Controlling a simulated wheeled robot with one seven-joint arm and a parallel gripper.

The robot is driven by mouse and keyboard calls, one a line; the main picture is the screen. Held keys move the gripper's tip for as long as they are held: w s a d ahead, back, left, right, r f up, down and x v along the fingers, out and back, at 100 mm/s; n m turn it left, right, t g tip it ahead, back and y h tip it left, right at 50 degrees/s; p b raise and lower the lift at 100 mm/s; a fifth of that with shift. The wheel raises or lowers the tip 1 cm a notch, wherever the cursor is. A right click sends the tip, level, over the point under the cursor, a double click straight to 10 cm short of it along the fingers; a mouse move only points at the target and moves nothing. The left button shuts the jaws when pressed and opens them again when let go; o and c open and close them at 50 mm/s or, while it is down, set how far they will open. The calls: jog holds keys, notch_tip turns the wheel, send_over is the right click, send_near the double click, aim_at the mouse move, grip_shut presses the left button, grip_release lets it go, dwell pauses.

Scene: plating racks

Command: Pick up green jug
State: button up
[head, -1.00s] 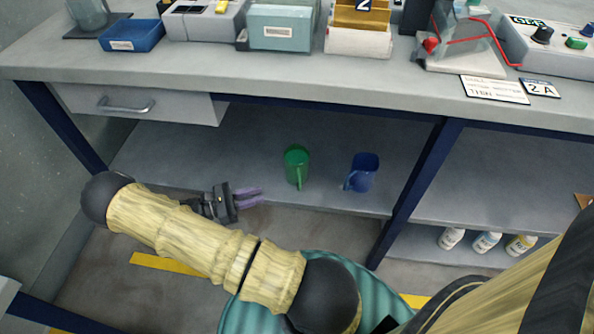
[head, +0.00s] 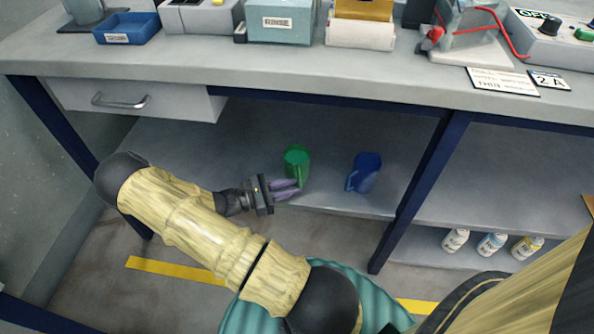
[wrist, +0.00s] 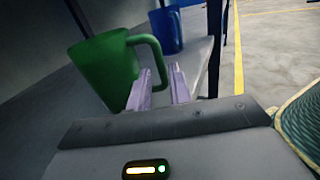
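The green jug (head: 296,159) stands upright on the shelf under the workbench. My gripper (head: 287,189) is just to its lower left in the head view, with its purple fingers pointing toward the jug's handle side. In the wrist view the green jug (wrist: 106,69) is large at the left, and its handle reaches right toward the fingers. Whether a finger touches the handle cannot be told.
A blue jug (head: 364,172) stands on the same shelf to the right, and behind the green one in the wrist view (wrist: 166,30). A dark blue bench leg (head: 419,190) is further right. Several white bottles (head: 491,243) stand beyond it. The benchtop (head: 330,75) overhangs the shelf.

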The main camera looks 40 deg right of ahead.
jog(key=b+x, duration=0.1)
jog(key=x, duration=0.1)
jog(key=b+x, duration=0.1)
jog(key=x, duration=0.1)
jog(key=shift+s+f+b, duration=0.1)
jog(key=shift+f+b, duration=0.2)
jog(key=shift+f, duration=0.05)
jog(key=shift+s+d+r, duration=0.15)
jog(key=shift+s+d, duration=0.05)
jog(key=shift+d, duration=0.3)
jog(key=shift+c, duration=0.2)
grip_shut()
